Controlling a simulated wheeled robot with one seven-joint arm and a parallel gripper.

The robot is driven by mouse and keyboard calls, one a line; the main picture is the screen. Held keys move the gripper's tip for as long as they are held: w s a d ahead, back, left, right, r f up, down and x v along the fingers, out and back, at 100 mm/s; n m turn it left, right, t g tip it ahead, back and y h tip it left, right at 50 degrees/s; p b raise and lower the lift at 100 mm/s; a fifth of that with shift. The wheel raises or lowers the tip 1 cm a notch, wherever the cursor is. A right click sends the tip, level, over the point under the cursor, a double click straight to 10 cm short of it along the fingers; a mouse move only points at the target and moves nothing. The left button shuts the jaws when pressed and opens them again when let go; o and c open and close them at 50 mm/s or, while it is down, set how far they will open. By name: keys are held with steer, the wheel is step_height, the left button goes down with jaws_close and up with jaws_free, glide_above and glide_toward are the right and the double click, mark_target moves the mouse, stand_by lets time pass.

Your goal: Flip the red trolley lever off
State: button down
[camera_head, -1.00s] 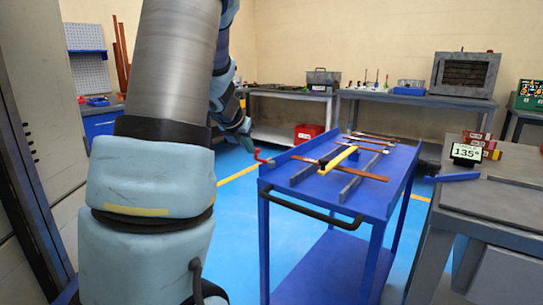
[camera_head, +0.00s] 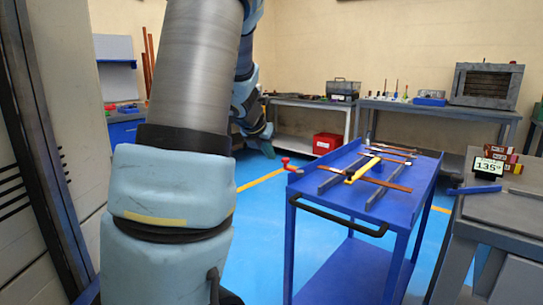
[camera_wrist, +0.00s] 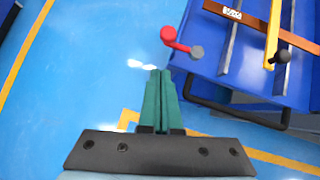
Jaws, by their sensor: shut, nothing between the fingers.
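The red lever (camera_head: 291,166) sticks out from the left side of the blue trolley (camera_head: 401,203), near its top edge. In the wrist view the red lever (camera_wrist: 174,38) has a round red knob and a short arm running right to a grey pivot on the trolley's corner. My gripper (camera_wrist: 160,73) is shut and empty, its green fingers pointing up in the wrist view, below and slightly left of the knob and apart from it. In the head view my gripper (camera_head: 266,148) is up and left of the lever, partly hidden by my arm.
Copper bars (camera_head: 387,181), dark rails and a yellow bar (camera_head: 362,170) lie on the trolley top. A black handle (camera_head: 338,217) runs along its near end. A grey bench (camera_head: 510,220) with a 135° display stands right. Blue floor is open left of the trolley.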

steer(key=p+v, duration=0.2)
steer(key=v, duration=0.5)
steer(key=shift+p, duration=0.3)
steer(key=shift+w+a, duration=0.1)
steer(key=shift+a, duration=0.05)
steer(key=s+a+r+n+y+p, duration=0.1)
steer(key=s+a+n+y+p, duration=0.15)
steer(key=n, duration=0.85)
steer(key=s+a+n+y+p, duration=0.15)
steer(key=n+p, duration=0.25)
steer(key=n, duration=0.6)
steer(key=s+d+f+n+g+p, duration=0.1)
steer(key=s+n+g+p, duration=0.1)
steer(key=s+n, duration=0.6)
steer(key=s+d+f+n+g+p, duration=0.1)
steer(key=s+f+n+g+p, duration=0.1)
steer(key=s+n, duration=0.6)
steer(key=n+g, duration=0.1)
steer(key=n, duration=0.2)
steer(key=shift+s+g+h, duration=0.2)
steer(key=shift+g+h, duration=0.2)
